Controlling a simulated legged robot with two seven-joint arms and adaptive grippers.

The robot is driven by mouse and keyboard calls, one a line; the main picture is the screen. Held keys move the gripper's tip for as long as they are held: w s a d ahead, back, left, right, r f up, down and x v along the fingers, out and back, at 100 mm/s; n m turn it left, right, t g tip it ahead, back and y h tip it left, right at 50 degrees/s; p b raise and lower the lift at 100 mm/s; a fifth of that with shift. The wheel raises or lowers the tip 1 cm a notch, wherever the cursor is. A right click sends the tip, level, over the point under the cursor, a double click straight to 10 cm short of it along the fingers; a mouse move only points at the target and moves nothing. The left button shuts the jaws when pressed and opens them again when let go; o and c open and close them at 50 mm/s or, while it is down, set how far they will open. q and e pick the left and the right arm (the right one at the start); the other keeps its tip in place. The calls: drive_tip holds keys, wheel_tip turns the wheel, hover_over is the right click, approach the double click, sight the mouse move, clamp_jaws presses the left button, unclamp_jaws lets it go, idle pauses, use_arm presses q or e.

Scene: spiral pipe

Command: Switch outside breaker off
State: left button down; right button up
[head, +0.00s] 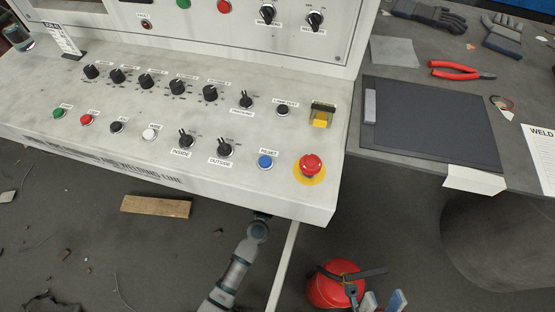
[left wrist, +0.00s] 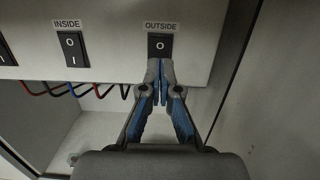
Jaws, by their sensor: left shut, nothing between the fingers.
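The outside breaker (left wrist: 160,46) is a black rocker switch under an OUTSIDE label in the left wrist view, marked O above and I below. My left gripper (left wrist: 160,64) is shut and empty. Its tips are at the lower edge of this switch; contact cannot be told. The inside breaker (left wrist: 72,49) is a similar rocker to its left. In the head view my left arm reaches beneath the control console (head: 300,205), which hides the gripper and both breakers.
Red, blue and black wires (left wrist: 75,90) hang below the breaker panel. A wall stands close on the right. A grey table (head: 410,160) at right holds a clipboard (head: 430,120) and pliers (head: 460,70).

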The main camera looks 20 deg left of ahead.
use_arm(q)
drive_tip(key=s+f, duration=0.1)
drive_tip(key=s, duration=0.6)
drive_tip(key=shift+s+a+f+p, duration=0.15)
drive_tip(key=shift+s+p, duration=0.15)
drive_tip(key=shift+s, duration=0.05)
